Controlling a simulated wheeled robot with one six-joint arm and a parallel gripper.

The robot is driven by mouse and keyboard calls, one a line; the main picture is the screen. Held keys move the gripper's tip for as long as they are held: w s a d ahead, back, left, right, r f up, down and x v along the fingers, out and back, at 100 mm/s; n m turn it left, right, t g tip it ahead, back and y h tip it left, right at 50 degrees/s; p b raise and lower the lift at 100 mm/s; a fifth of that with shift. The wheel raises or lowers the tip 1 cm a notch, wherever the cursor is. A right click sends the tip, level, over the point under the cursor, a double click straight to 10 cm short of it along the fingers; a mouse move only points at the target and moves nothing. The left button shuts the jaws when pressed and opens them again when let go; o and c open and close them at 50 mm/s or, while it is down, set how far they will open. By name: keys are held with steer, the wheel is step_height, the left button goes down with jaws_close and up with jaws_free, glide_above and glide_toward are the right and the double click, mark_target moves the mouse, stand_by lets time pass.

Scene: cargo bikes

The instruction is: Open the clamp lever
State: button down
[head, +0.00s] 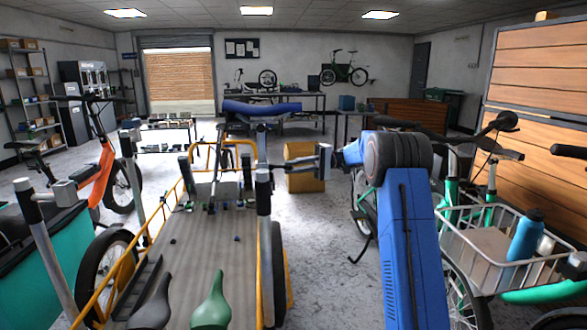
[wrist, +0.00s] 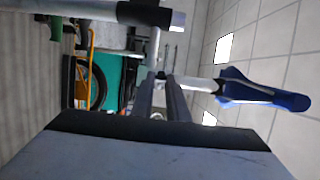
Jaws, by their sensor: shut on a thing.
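My gripper (head: 275,167) reaches in from the right to the upright post (head: 263,205) at the right edge of the cargo bike's deck. Its two dark fingers show in the wrist view (wrist: 160,85), running away from the camera and close together at their tips. They are shut on a small part at the post's collar, apparently the clamp lever. The lever is mostly hidden by the fingers, so its angle cannot be told. A blue saddle-like part (head: 262,108) shows above the post. In the wrist view a blue part (wrist: 265,93) sits on a silver stem (wrist: 202,85).
The cargo deck (head: 205,260) spreads left of the post, with a green saddle (head: 211,302) at its front. A teal cargo box (head: 40,265) stands at left. A bike with a wire basket (head: 480,255) stands at right. Open floor (head: 325,225) shows between.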

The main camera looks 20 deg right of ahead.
steer(key=c, duration=1.7)
jaws_free()
steer(key=shift+f, duration=0.1)
steer(key=shift+r, duration=0.2)
